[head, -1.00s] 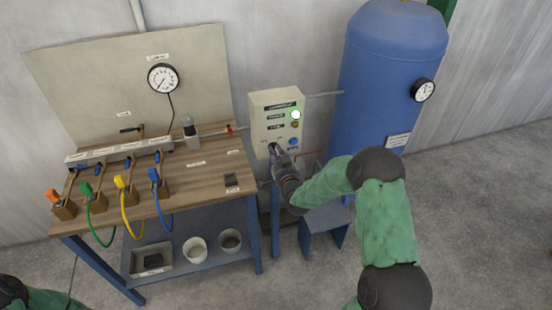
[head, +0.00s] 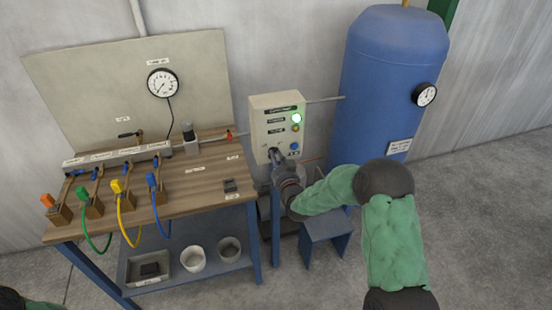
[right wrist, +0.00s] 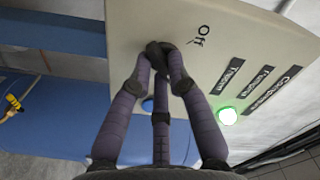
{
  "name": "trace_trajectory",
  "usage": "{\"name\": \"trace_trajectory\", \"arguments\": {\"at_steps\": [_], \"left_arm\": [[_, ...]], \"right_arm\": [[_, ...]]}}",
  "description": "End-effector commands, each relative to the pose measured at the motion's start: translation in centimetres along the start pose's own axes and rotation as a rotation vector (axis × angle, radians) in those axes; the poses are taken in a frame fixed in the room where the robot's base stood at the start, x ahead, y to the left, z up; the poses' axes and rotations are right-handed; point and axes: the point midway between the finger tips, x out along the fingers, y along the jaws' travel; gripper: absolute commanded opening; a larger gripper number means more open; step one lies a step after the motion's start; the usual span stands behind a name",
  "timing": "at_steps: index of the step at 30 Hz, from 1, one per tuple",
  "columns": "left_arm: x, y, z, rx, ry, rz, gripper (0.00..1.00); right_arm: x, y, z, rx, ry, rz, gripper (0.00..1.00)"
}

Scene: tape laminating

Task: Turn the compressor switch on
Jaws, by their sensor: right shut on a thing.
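The compressor control box (head: 262,140) is a cream panel on the wall between the bench and the blue tank. Its green lamp (head: 296,118) is lit, and the lamp also shows lit in the right wrist view (right wrist: 227,116). My right gripper (head: 275,157) is at the lower left of the panel. In the right wrist view its fingers (right wrist: 160,57) are closed together on the dark switch knob (right wrist: 158,47), which they largely hide. My left gripper is out of view.
The wooden bench (head: 205,180) with coloured hoses and a gauge (head: 162,83) stands left of the box. The blue tank (head: 390,90) stands to the right. A small blue stand (head: 326,228) is below my right forearm.

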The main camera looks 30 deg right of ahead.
Motion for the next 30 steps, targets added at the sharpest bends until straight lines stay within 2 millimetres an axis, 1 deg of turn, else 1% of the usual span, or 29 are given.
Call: {"name": "trace_trajectory", "arguments": {"at_steps": [2,3,4,5,14,17,19,23,30], "left_arm": [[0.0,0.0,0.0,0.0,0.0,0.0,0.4],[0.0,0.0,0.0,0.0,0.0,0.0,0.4],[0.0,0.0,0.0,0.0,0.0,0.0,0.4],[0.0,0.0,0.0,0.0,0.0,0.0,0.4],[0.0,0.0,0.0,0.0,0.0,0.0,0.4],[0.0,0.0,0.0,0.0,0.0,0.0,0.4],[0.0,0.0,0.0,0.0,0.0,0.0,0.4],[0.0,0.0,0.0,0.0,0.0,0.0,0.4],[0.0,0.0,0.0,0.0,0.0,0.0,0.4]], "right_arm": [[0.0,0.1,0.1,0.001,-0.002,0.002,0.0],[0.0,0.1,0.1,0.001,-0.002,0.002,0.3],[0.0,0.1,0.1,0.001,-0.002,0.002,0.38],[0.0,0.1,0.1,0.001,-0.002,0.002,0.42],[0.0,0.0,0.0,0.0,-0.001,0.001,0.42],[-0.4,0.0,0.0,-0.001,-0.001,0.001,0.42],[-1.0,0.1,0.0,-0.001,-0.002,0.002,0.42],[-3.0,0.1,0.0,-0.001,-0.001,0.002,0.42],[-7.7,0.1,0.0,-0.001,-0.001,0.002,0.42]]}}
